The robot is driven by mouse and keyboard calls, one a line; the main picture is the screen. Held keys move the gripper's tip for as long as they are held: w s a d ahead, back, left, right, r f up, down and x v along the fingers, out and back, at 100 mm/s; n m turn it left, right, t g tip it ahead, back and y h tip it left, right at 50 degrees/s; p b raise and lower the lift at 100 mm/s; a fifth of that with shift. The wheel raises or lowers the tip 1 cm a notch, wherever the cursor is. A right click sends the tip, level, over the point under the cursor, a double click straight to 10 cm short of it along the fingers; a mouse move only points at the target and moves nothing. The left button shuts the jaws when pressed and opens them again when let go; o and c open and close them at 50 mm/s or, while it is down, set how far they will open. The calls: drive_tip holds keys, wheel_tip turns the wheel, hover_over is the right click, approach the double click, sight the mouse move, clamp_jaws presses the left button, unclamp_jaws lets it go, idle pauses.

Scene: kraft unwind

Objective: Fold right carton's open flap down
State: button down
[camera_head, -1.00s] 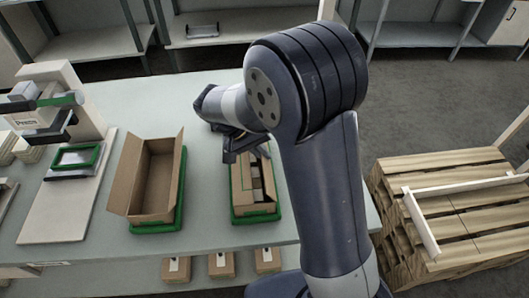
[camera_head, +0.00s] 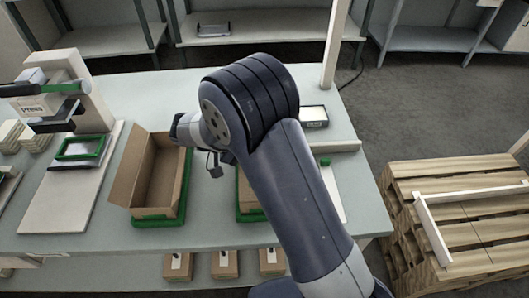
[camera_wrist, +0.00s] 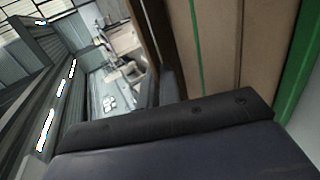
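The right carton (camera_head: 246,196) sits in a green frame on the table. My arm hides most of it in the head view, and its open flap cannot be made out there. My gripper (camera_head: 214,166) is above the table, between the left carton (camera_head: 150,180) and the right carton, to the left of the latter. Brown cardboard (camera_wrist: 262,50) with a green strip fills the right of the wrist view, close to my gripper; I cannot tell which carton face it is. The fingertips are too small or hidden to show whether they are open.
The left carton stands open in its green frame (camera_head: 155,222), with side walls or flaps raised. A press (camera_head: 60,95) stands at the far left. A small box (camera_head: 313,116) lies behind my arm. A wooden pallet stack (camera_head: 470,215) stands right of the table.

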idle(0.3)
drive_tip(key=c, duration=1.6)
unclamp_jaws()
drive_tip(key=shift+c, duration=0.2)
